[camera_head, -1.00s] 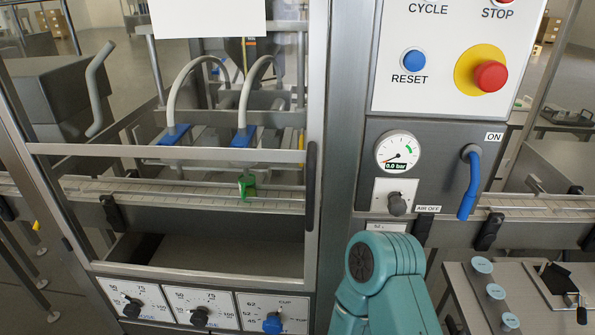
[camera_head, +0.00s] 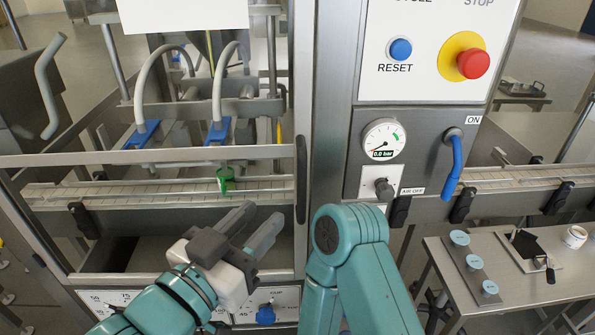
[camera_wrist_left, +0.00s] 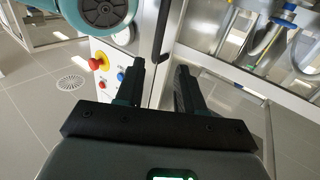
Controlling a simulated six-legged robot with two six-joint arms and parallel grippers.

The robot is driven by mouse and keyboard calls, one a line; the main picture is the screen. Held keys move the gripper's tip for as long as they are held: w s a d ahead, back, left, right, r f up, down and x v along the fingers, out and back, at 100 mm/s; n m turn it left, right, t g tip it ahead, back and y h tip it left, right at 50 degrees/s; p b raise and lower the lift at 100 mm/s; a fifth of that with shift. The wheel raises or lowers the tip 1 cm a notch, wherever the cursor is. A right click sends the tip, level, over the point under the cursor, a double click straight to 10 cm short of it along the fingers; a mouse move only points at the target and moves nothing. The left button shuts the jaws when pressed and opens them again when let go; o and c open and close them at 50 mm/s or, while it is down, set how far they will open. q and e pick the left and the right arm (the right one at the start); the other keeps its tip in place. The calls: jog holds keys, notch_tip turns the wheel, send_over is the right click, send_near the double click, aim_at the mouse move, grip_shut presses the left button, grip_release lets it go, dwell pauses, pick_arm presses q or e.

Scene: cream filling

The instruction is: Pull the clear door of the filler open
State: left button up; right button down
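The clear door (camera_head: 140,157) of the filler spans the left part of the machine, and its see-through pane lets the nozzles and conveyor show behind it. It looks shut, in line with the machine's frame. Its upright black handle (camera_head: 301,180) is on the door's right edge; it also shows as a dark bar in the left wrist view (camera_wrist_left: 162,35). My left gripper (camera_head: 255,218) is open and empty, in front of the door, below and left of the handle, apart from it. In the wrist view its two fingers (camera_wrist_left: 158,80) have a gap between them. My right gripper is out of view.
A teal arm link of mine stands just right of the handle. The panel with the red stop button (camera_head: 473,64), gauge (camera_head: 383,141) and blue air lever (camera_head: 453,165) is to the right. Dosing knobs (camera_head: 265,314) sit below the door. A side table (camera_head: 510,290) holds small items.

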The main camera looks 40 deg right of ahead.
aim_at(300, 178)
pick_arm(q)
jog(key=p+x, duration=0.2)
jog(key=x, duration=1)
jog(key=shift+s+p, duration=0.15)
jog(key=shift+p, duration=0.15)
jog(key=shift+d, duration=0.25)
jog(key=shift+a, duration=0.1)
grip_shut()
